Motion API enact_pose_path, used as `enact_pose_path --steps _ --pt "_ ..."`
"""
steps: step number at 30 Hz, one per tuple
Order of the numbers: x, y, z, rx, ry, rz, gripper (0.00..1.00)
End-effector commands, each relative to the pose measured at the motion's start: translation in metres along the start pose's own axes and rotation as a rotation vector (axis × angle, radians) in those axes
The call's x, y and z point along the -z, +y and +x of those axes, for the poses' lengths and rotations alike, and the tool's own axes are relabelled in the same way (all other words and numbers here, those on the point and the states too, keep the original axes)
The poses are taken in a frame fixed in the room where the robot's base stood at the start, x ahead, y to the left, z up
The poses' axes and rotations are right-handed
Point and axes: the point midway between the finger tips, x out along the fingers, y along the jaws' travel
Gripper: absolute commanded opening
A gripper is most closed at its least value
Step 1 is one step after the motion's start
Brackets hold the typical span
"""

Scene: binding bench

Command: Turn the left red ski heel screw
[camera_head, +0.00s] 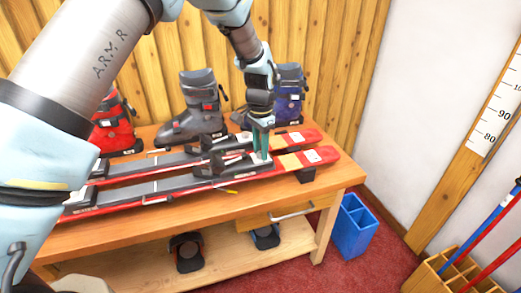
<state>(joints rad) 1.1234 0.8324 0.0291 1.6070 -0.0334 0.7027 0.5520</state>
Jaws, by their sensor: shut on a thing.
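Two red skis with grey bindings lie side by side on the wooden bench: the near ski (180,184) and the far ski (290,139). My gripper (261,156) points down, with its teal fingers shut at the heel end of a binding by the near ski. The heel screw is hidden at the fingertips and too small to make out. A yellow-handled tool (229,191) lies at the near ski's front edge.
A red boot (115,125), a grey boot (196,105) and a blue boot (289,95) stand along the back of the bench (330,178). A blue bin (354,228) stands on the floor at right, near a wooden pole rack (440,272).

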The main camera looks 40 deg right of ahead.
Motion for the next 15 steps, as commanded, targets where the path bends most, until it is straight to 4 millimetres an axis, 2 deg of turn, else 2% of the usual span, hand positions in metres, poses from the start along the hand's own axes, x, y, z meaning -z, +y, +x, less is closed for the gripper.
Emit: enact_pose_path --steps 15 --pt "0.0010 0.0002 -0.0011 0.001 0.003 -0.435 0.00"
